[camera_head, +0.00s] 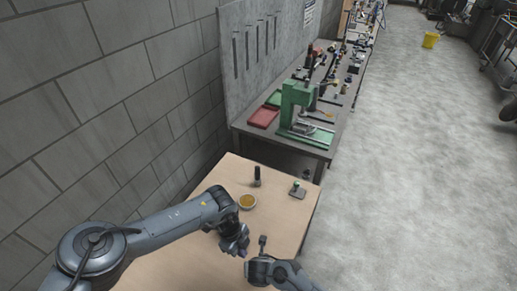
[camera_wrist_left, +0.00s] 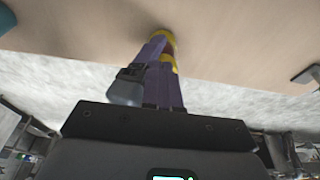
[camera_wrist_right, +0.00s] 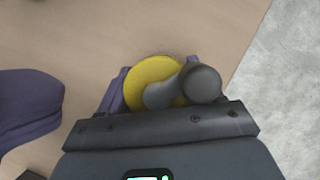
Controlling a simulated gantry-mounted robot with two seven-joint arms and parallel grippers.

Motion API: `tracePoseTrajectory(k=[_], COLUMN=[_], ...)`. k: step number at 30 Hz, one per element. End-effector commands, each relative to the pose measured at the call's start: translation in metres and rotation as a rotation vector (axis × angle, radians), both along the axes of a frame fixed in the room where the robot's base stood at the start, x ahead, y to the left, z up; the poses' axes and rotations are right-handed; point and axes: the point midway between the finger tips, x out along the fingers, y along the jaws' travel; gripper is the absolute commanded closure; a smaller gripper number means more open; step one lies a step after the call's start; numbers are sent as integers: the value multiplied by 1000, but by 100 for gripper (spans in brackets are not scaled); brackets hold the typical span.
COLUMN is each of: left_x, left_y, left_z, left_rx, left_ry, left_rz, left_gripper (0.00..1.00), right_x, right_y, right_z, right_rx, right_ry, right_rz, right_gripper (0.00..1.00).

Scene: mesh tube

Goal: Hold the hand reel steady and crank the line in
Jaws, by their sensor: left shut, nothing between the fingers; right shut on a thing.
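The hand reel (camera_wrist_right: 152,84) shows in the right wrist view as a yellow disc with a grey crank and round knob (camera_wrist_right: 202,83) in front. My right gripper (camera_wrist_right: 150,88) is shut on it, purple fingers at both sides. In the left wrist view the reel's yellow edges (camera_wrist_left: 169,63) show behind the purple fingers of my left gripper (camera_wrist_left: 160,72), which is shut and empty. A grey lump (camera_wrist_left: 126,90) beside those fingers is unclear. In the right wrist view the left fingers (camera_wrist_right: 28,104) are apart from the reel. The reel is not clear in the head view.
A workbench with a green press (camera_head: 296,105) stands behind. A block wall is left; open floor is right.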

Motion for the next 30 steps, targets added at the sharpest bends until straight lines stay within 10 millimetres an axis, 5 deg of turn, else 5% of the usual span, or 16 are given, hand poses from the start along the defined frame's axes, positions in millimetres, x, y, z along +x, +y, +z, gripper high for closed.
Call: tracePoseTrajectory(k=[30], left_x=[-1], left_y=[-3], left_z=[-9], left_rx=[1], left_ry=[-1], left_rz=[-1], left_gripper=[100], right_x=[0], right_y=[0], right_z=[0], right_rx=[0], right_ry=[0], right_rz=[0], right_gripper=[70])
